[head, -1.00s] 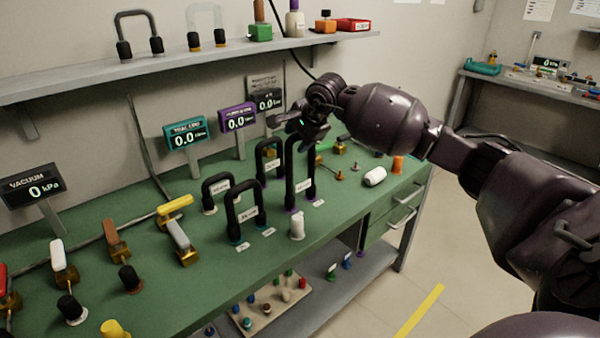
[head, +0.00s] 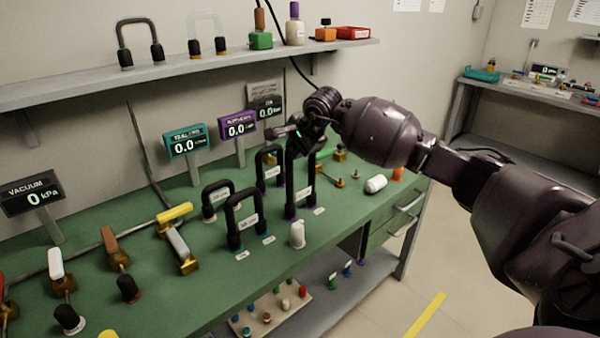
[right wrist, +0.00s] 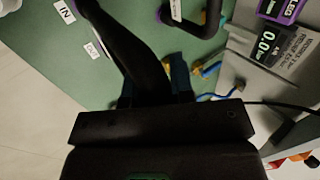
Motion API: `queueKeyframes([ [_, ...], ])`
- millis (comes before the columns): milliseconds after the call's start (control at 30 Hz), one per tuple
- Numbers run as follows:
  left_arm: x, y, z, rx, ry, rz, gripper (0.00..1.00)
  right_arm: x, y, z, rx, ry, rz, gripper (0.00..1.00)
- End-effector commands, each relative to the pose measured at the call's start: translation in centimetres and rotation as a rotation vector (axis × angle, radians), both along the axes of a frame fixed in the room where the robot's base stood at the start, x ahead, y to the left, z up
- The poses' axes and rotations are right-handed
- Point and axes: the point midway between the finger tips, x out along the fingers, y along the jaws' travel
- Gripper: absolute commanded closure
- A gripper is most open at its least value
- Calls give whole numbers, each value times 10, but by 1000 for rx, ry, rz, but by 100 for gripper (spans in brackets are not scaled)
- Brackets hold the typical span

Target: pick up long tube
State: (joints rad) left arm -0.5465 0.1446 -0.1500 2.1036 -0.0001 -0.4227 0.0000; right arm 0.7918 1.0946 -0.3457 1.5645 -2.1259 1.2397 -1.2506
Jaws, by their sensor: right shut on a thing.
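The long tube (head: 290,185) is the tallest black inverted-U tube, standing upright on the green bench with its lower ends in its purple-collared ports. My right gripper (head: 303,143) is at its top bend, shut on it and hiding part of the bend. In the right wrist view the tube (right wrist: 128,48) runs as a thick black shape down to my right gripper (right wrist: 155,90), whose body covers the lower half. My left gripper is not in view.
Shorter black U tubes (head: 228,222) stand close to the left. A white plug (head: 297,234) stands in front, a white cylinder (head: 376,184) lies right. Digital displays (head: 186,140) stand behind, beneath a wall shelf (head: 200,66). Valves with coloured handles (head: 181,244) fill the left bench.

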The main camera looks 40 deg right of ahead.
Motion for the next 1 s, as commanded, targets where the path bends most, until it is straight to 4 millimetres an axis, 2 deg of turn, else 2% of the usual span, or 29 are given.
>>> queueKeyframes([
  [167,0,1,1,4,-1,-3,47,0,0,6,0,-3,0,100],
  [267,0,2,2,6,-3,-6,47,1,0,18,-1,-6,0,100],
  [467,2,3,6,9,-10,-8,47,1,0,61,-2,-9,1,100],
  [800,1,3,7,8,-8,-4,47,0,0,147,0,-7,-1,100],
  [1000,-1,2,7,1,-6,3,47,0,0,181,-1,-4,-1,100],
])
